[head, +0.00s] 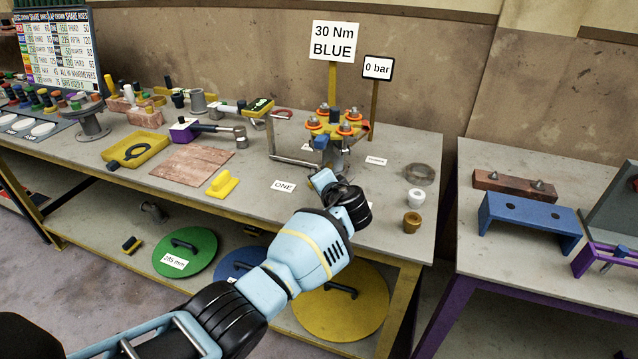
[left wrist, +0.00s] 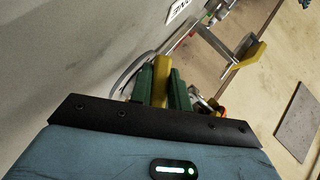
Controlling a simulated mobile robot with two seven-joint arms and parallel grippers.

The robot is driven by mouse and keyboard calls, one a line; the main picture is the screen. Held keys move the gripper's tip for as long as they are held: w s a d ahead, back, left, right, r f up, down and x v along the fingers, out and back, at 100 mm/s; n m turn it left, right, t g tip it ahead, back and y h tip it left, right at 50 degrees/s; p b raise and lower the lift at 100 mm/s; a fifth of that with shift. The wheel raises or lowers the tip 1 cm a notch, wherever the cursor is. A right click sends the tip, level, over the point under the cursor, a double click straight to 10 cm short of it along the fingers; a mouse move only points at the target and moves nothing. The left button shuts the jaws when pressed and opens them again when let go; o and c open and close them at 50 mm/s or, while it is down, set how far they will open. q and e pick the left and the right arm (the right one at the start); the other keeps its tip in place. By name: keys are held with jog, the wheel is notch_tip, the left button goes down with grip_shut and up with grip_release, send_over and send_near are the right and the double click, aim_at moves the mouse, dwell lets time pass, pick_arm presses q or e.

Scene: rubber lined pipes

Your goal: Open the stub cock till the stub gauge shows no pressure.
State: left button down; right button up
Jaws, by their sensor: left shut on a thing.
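My left gripper (left wrist: 162,88) has its green fingers closed on a yellow handle (left wrist: 161,80), which I take to be the stub cock's. In the head view my left wrist (head: 340,200) stands low in front of the flanged pipe stub (head: 330,128) and hides the handle and fingers. The stub carries a yellow flange with several orange rings and bolts. Beside it a gauge sign (head: 377,68) on a post reads "0 bar". A second sign (head: 333,41) reads "30 Nm BLUE". My right gripper is not in view.
A white label (head: 283,185) reading "ONE" lies left of my wrist. A white cup (head: 415,198), a brown cup (head: 412,222) and a grey ring (head: 420,174) stand to the right. Tools and a yellow tray (head: 135,149) fill the left. The bench front near the label is clear.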

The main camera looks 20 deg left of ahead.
pick_arm(q)
jog(key=n+h+p, duration=0.2)
jog(key=h, duration=0.1)
jog(key=shift+r+g, duration=0.4)
jog(key=n+h+p, duration=0.1)
jog(key=h+p, duration=0.1)
jog(key=h, duration=0.1)
jog(key=shift+a+n+g, duration=0.1)
jog(key=shift+n+g, duration=0.2)
jog(key=shift+n, duration=0.1)
jog(key=shift+f+n+h, duration=0.15)
jog(key=shift+n+h, duration=0.25)
jog(key=shift+h, duration=0.4)
jog(key=shift+f+n+h+p, duration=0.1)
jog(key=shift+n+h+p, duration=0.25)
jog(key=shift+h, duration=0.35)
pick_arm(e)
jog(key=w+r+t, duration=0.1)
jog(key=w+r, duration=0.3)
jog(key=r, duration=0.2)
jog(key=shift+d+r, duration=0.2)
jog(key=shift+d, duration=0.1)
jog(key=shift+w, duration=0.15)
pick_arm(q)
jog(key=c, duration=1.3)
grip_release()
jog(key=shift+f, duration=0.1)
